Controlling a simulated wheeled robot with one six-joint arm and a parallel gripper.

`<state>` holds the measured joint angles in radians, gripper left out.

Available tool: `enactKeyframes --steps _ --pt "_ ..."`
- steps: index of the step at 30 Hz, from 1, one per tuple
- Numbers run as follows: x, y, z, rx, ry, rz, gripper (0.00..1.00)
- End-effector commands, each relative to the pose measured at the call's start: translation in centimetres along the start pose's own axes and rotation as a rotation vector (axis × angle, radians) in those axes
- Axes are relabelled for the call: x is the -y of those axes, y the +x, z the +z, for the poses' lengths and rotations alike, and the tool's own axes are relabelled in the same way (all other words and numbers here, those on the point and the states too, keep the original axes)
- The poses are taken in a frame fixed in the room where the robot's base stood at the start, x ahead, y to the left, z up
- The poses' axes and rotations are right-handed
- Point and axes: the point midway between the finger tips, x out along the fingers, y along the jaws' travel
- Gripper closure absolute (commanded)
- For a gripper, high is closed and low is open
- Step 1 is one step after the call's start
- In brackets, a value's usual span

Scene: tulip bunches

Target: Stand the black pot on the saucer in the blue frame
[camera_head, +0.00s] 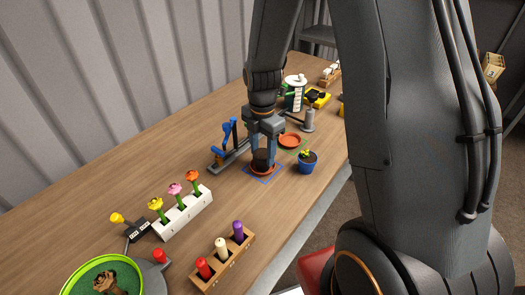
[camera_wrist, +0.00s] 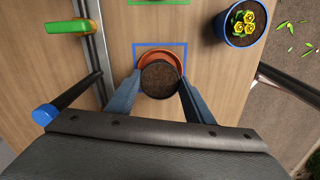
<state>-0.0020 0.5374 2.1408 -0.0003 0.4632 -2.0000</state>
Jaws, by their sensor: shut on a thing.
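My gripper (camera_head: 263,153) is shut on the black pot (camera_head: 261,160), with one finger on each side of it. In the wrist view the pot (camera_wrist: 160,80) is filled with dark soil and looks upright. The orange-brown saucer (camera_head: 266,172) lies inside the blue frame (camera_head: 262,180) on the table, directly under the pot. In the wrist view the saucer's rim (camera_wrist: 158,53) shows at the pot's far side and right, within the blue frame (camera_wrist: 160,45). The pot hides the rest of the saucer. I cannot tell whether the pot touches the saucer.
A blue pot with yellow flowers (camera_head: 307,162) stands close on the right. Another orange saucer (camera_head: 290,140) lies behind, in a green frame. A grey rail with a blue clamp (camera_head: 228,150) stands close on the left. A white flower block (camera_head: 183,212) is nearer, with bare table between.

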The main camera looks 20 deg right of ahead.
Motion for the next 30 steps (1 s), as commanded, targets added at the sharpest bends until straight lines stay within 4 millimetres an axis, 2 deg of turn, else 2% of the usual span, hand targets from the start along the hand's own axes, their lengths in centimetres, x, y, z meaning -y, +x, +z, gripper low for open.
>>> enactKeyframes --steps 1,4,13,17,22,30 --pt "0.0 0.1 0.0 0.000 0.000 0.000 0.49" --pt "0.0 0.1 0.0 0.000 0.000 0.000 0.34" --pt "0.0 -0.1 0.0 0.000 0.000 0.000 0.34" --pt "-0.1 -0.8 0.0 0.001 0.000 0.001 0.34" --pt "-0.1 -3.0 0.1 0.002 0.000 0.004 0.34" --pt "-0.1 -8.1 0.1 0.002 0.000 0.004 0.34"
